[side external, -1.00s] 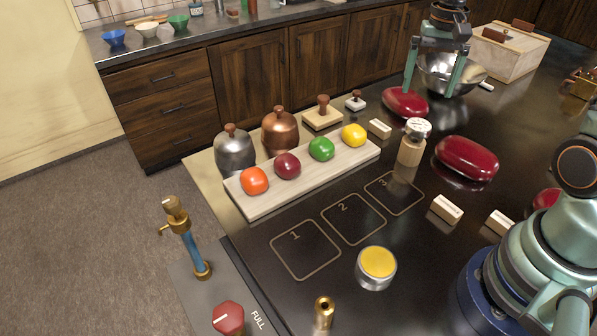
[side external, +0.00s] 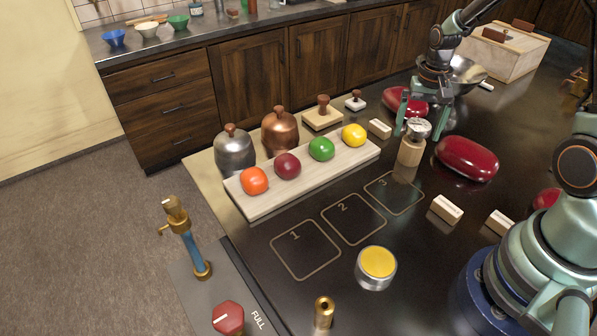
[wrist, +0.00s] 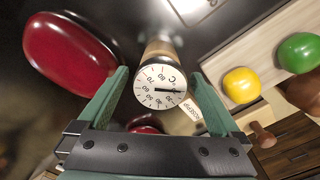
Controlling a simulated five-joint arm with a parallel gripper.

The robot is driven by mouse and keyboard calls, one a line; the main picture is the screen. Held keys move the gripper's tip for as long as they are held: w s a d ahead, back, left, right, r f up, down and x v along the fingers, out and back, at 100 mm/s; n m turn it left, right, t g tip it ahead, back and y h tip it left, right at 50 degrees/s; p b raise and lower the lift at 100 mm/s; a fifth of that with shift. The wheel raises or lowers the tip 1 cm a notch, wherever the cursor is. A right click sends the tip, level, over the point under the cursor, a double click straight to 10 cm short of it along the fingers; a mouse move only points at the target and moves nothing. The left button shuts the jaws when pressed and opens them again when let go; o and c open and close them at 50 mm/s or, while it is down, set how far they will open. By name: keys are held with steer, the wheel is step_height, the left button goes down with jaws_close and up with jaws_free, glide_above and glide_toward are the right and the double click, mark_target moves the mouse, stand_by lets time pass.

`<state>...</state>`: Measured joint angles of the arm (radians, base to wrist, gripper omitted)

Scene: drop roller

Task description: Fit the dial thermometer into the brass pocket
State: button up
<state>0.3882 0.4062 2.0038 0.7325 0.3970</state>
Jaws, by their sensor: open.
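The dial thermometer (side external: 418,129) has a round white face with numbers and a dark needle. It stands in a pale wooden block (side external: 410,152) to the right of square 3. In the wrist view the dial face (wrist: 160,87) lies between my two green fingers. My gripper (side external: 419,132) is open, with one finger on each side of the dial; neither finger clearly touches it. The brass pocket (side external: 324,312) is an upright brass tube with a hole on top, at the front edge of the counter. The thermometer's stem is hidden in the block.
A red oval object (side external: 467,158) lies close to the right of the thermometer. A pale board (side external: 300,180) with colored balls is on its left. A silver base with a yellow top (side external: 378,265) stands near the pocket. The numbered squares (side external: 352,218) are empty.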

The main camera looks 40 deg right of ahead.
steer(key=shift+f, duration=0.2)
steer(key=c, duration=1.4)
steer(key=shift+o, duration=0.2)
step_height(320, 180, up, 20)
steer(key=s+a+f+n, duration=0.15)
steer(key=a+n, duration=0.35)
steer(key=a, duration=0.8)
steer(key=a+f+n, duration=0.2)
steer(key=a+n, duration=0.2)
steer(key=a, duration=0.9)
steer(key=s+a+f+n, duration=0.2)
steer(key=s+a+n, duration=0.7)
steer(key=s+a, duration=0.7)
steer(key=shift+s+a+f, duration=0.25)
steer(key=shift+s+f, duration=0.15)
steer(key=shift+s, duration=0.15)
